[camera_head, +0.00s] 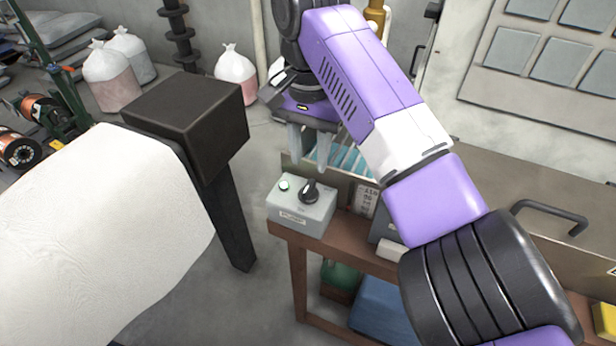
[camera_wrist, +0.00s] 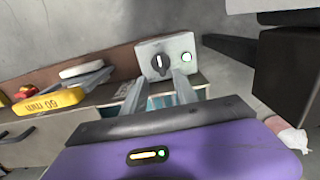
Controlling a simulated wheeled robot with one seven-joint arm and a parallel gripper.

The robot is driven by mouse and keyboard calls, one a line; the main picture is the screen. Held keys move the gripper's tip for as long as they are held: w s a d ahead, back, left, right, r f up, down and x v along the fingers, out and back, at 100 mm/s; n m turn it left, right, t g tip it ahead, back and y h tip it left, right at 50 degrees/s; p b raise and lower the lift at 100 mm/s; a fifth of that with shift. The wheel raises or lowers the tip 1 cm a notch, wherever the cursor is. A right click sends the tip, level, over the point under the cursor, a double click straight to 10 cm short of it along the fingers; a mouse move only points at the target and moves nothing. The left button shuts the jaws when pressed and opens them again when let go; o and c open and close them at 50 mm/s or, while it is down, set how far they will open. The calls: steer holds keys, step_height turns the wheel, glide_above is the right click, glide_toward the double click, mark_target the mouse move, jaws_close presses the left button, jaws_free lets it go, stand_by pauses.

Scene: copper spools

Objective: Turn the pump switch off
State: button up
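The pump switch is a grey box (camera_head: 303,214) labelled PUMP, at the left end of a brown wooden bench. My gripper (camera_head: 308,162) is above the box, fingers pointing down. In the wrist view the fingers (camera_wrist: 160,88) are apart with nothing between them. The fingertips look short of the knob.
The bench (camera_head: 345,240) carries a tray with blue-green strips (camera_head: 350,158) behind the box. A dark block on a post (camera_head: 190,112) stands left of my gripper. Plastic sacks (camera_head: 112,80) stand at the back.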

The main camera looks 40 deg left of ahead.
mark_target(309, 186)
step_height(309, 186, down, 8)
steer(key=shift+r+p, duration=0.15)
steer(key=shift+p, duration=0.2)
steer(key=shift+c, duration=0.2)
jaws_close()
